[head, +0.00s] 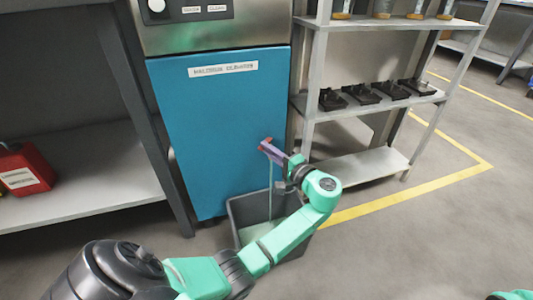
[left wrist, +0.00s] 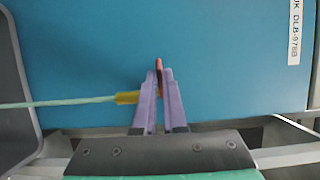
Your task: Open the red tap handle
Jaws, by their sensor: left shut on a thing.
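The red tap handle (head: 265,142) is on the lower right of the blue machine front (head: 215,120). My left gripper (head: 271,151) reaches it from the front. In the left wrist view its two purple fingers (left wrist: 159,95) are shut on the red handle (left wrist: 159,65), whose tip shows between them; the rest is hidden. A brass-coloured spout (left wrist: 127,97) is beside the fingers. A pale green stream (left wrist: 60,103) runs from it; in the head view the stream falls into a grey bin (head: 234,206) with pale liquid in it. My right gripper is out of view.
A metal shelf rack (head: 313,80) with several black parts stands close to the right of the machine. A grey workbench (head: 80,215) with a red container (head: 25,168) is at the left. Open floor with yellow lines (head: 455,178) lies at the right.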

